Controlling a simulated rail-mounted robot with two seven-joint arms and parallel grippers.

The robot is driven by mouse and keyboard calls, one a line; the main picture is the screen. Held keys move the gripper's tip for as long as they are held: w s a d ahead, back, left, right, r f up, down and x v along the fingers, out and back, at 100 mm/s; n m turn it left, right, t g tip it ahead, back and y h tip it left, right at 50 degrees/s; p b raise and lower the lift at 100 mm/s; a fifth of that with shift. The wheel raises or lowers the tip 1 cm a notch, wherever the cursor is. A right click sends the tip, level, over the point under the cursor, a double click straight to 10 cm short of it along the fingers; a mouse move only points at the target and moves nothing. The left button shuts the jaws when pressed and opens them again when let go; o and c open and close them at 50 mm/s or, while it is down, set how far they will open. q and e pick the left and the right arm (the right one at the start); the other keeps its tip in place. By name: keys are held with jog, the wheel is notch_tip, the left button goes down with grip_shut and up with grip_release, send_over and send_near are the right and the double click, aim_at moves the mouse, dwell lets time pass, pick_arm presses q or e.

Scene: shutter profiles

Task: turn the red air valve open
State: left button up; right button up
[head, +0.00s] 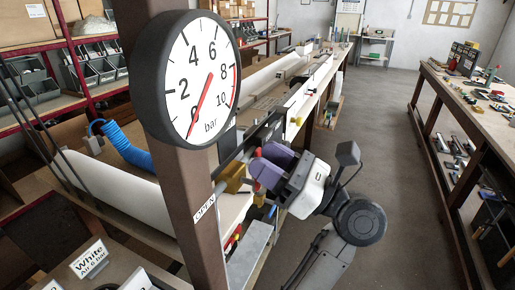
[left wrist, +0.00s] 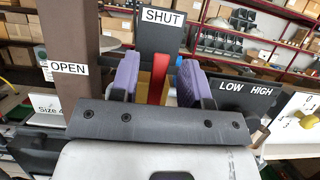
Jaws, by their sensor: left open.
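The red air valve lever (left wrist: 159,78) stands upright in the left wrist view, in front of the dark plate with the SHUT label (left wrist: 163,16). The OPEN label (left wrist: 68,68) is on the brown post to its left. My left gripper (left wrist: 160,82) is open, with one purple finger on each side of the lever; I cannot tell whether either touches it. In the head view my left gripper (head: 268,168) is at the brass valve body (head: 235,176), hiding most of the lever. The pressure gauge (head: 205,80) has its needle near 0. My right gripper is not in view.
The brown post (head: 186,200) carries the gauge and stands close beside my left gripper. A plate marked LOW and HIGH (left wrist: 246,92) is right of the fingers. A long workbench (head: 450,110) stands at the right, with clear floor (head: 385,150) before it.

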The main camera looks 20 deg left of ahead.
pick_arm(q)
jog(key=shift+x, duration=1.15)
jog(key=shift+c, duration=0.2)
grip_shut()
